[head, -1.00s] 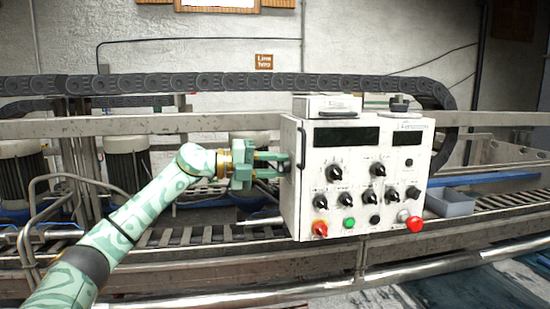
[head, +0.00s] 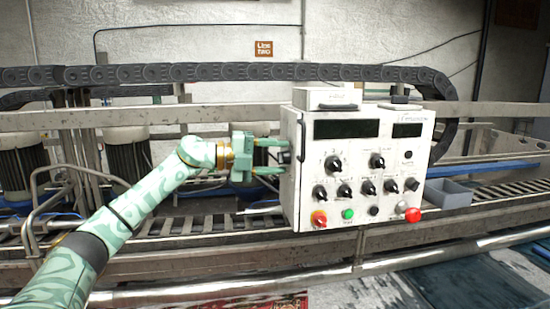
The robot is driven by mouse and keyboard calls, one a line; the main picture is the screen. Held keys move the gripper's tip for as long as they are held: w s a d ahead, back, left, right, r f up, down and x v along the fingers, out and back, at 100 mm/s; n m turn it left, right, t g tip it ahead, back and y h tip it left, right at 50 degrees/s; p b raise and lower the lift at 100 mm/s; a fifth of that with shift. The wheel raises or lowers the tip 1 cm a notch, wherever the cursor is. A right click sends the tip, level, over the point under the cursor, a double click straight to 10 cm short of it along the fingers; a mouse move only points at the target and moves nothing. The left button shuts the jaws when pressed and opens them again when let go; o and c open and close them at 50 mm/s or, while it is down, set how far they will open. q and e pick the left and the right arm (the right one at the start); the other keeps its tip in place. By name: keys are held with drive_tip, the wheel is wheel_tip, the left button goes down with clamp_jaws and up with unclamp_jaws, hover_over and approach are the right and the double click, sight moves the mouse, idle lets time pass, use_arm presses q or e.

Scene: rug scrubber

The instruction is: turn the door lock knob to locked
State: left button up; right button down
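A white control box (head: 300,215) stands in the middle of the head view. A small dark knob (head: 284,157) sticks out of its left side and seems to be the door lock knob; its setting is too small to tell. My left gripper (head: 281,157), pale green, reaches in from the left. Its two fingers are spread apart, one above and one below the dark knob, with a visible gap between them. I cannot tell whether either finger touches it. My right gripper is not in view.
The box front carries several black knobs, a red-orange knob (head: 319,218), a green button (head: 348,214) and a red button (head: 412,215). A black handle (head: 302,138) runs along its left edge. A grey bin (head: 450,193) stands to the right. A conveyor (head: 200,224) runs below.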

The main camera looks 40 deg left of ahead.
use_arm(q)
drive_tip(key=b+v, duration=1.3)
drive_tip(key=v, duration=0.3)
drive_tip(key=shift+b, duration=0.35)
drive_tip(key=shift+s+a, duration=0.15)
